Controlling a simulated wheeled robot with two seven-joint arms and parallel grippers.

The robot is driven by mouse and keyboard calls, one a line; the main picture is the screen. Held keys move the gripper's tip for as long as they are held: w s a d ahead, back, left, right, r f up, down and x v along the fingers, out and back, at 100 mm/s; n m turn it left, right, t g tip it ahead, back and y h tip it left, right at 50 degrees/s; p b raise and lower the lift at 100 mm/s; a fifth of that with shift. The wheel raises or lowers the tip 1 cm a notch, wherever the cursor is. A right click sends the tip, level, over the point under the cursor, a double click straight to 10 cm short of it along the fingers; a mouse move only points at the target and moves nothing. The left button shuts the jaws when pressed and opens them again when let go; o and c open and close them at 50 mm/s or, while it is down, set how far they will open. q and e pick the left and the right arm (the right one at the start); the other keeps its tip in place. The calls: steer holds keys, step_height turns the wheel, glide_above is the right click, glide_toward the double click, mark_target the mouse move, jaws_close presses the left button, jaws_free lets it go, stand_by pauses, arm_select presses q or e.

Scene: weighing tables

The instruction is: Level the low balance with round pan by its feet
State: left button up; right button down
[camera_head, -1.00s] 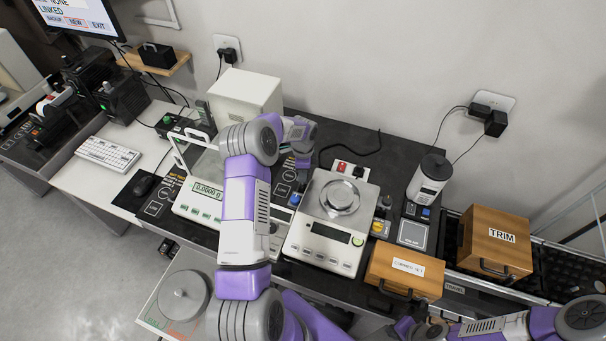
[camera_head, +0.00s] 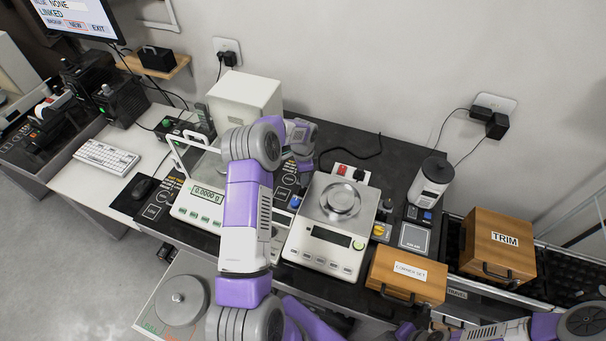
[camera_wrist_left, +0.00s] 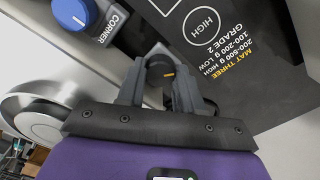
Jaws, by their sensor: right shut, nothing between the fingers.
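The low balance (camera_head: 320,245) with its round steel pan (camera_head: 341,200) stands mid-table, its display faintly lit green, its digits unreadable. My left gripper (camera_head: 302,165) is at the balance's back-left corner, pointing down. In the left wrist view, my left gripper (camera_wrist_left: 158,85) has its two fingers on either side of a dark round foot (camera_wrist_left: 160,68) with an orange mark and appears shut on it. The pan's edge (camera_wrist_left: 35,115) shows at the left there. My right gripper (camera_head: 412,332) is low at the bottom edge, partly cut off, shut and empty. The other feet are hidden.
A blue knob (camera_wrist_left: 73,14) on a block marked CORNER is close to my left gripper. A shielded balance (camera_head: 200,200) reading 0.0000 g stands left, partly behind my left arm. Wooden boxes (camera_head: 408,277) and TRIM (camera_head: 497,243) stand right.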

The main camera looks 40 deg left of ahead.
arm_select(q)
steer(key=o, duration=0.4)
steer(key=shift+o, duration=0.2)
